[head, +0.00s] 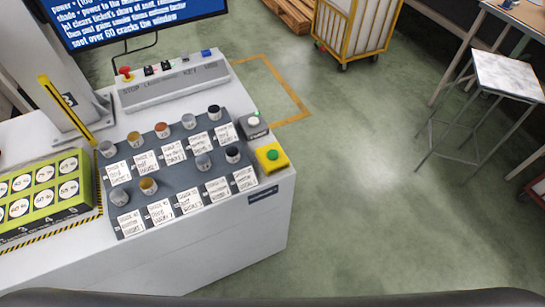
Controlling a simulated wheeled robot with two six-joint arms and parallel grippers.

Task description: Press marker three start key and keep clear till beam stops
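A white bench (225,235) stands at the left. A grey sloped control panel (172,93) at its back bears partly readable lettering, a red mushroom button (125,71), black switches (149,70) and a blue key or button (206,52). A yellow box (281,160) with a green button (272,154) sits at the bench's right corner. Behind it is a small grey box (254,130) with a green spot on top. I cannot tell which control is marker three's start key. No beam is visible. Neither of my grippers is in view.
A grey board (127,227) holds several small pots and handwritten cards. A yellow-green tray (62,211) with white discs lies left of it, near a pale upright post (60,75). A screen (130,18) hangs behind. A stool (510,75) and yellow cart (355,35) stand on open green floor.

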